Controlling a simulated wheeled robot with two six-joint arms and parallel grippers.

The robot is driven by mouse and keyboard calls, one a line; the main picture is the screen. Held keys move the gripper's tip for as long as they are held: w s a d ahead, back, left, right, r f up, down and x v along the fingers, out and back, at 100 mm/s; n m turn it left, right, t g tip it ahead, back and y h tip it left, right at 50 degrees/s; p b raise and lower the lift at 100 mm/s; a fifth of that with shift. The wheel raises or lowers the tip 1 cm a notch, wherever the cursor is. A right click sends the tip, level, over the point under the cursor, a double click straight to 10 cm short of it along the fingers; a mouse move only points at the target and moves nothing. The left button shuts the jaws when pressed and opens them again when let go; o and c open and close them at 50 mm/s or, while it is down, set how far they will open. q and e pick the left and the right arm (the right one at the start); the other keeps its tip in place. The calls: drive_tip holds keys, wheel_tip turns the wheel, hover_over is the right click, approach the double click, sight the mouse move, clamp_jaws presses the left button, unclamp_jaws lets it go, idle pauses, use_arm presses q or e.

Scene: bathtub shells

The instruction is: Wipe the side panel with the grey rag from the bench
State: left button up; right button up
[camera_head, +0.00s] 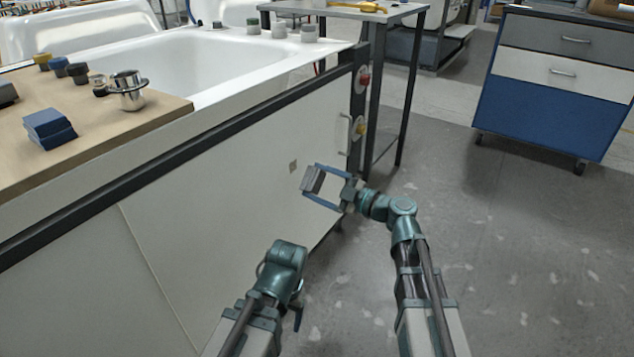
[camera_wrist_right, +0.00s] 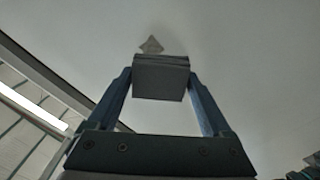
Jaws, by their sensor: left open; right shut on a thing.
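The side panel (camera_head: 225,200) is the pale upright front below the tub's dark rail. A small grey-brown smudge (camera_head: 292,166) is on it, and this mark shows in the right wrist view (camera_wrist_right: 151,45) just past the rag. My right gripper (camera_head: 312,184) is shut on the folded grey rag (camera_head: 314,177), close to the panel and a little right of and below the smudge. The rag also shows between the fingers in the right wrist view (camera_wrist_right: 161,80). I cannot tell if it touches the panel. My left gripper (camera_head: 297,312) is open, lower down, with its fingers partly hidden.
A wooden board (camera_head: 100,135) holds a blue sponge stack (camera_head: 49,128) and a chrome fitting (camera_head: 128,90). The white tub (camera_head: 215,60) lies behind. A metal bench (camera_head: 345,12) and a blue cabinet (camera_head: 545,105) stand farther back. The floor at right is clear.

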sight(305, 177)
drive_tip(key=shift+v, duration=1.55)
drive_tip(key=shift+w+a, duration=0.1)
drive_tip(key=shift+x, duration=3.5)
drive_tip(key=shift+x, duration=1)
drive_tip(key=shift+w+d, duration=0.6)
drive_tip(key=shift+w, duration=0.2)
drive_tip(key=shift+w+d, duration=0.65)
drive_tip(key=shift+w, duration=0.1)
drive_tip(key=shift+a, duration=0.1)
